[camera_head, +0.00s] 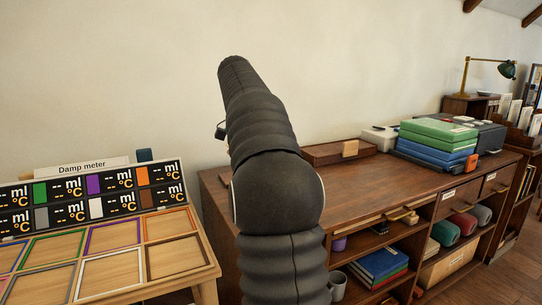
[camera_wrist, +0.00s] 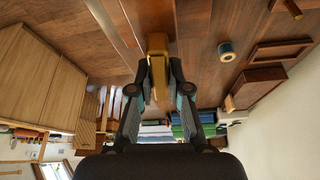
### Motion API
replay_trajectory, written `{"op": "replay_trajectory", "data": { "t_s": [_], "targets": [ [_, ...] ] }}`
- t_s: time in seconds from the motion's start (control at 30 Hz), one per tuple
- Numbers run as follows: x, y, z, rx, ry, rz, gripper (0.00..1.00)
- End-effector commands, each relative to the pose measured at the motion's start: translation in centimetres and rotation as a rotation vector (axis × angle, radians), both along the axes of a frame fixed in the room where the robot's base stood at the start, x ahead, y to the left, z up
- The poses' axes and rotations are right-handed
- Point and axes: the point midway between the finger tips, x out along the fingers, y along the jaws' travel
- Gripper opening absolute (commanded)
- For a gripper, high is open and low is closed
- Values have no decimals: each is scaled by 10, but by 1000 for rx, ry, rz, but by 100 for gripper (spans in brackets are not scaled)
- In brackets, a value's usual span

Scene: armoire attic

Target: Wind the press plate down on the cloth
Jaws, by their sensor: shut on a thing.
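In the wrist view my gripper (camera_wrist: 158,72) is shut on a golden-tan piece (camera_wrist: 158,46) that sits between its fingertips. The piece lies over a brown wooden surface. I cannot tell whether it is a handle of the press. I make out no press plate and no cloth in either view. In the head view my dark arm rises in the middle and hides part of the cabinet, and the gripper does not show there.
A long wooden cabinet (camera_head: 256,184) stands behind my arm, with green and blue boxes (camera_head: 437,143) on top. A damp meter board (camera_head: 92,196) with coloured frames is at left.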

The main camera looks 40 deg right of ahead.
Motion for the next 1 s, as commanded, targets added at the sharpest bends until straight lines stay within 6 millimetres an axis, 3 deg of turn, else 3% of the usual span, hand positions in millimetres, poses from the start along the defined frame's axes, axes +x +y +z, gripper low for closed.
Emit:
{"op": "replay_trajectory", "data": {
  "t_s": [0.5,1.0],
  "targets": [
    [1,0,-1,3,1,-422,0],
    [-1,0,-3,2,0,-569,0]
  ]
}}
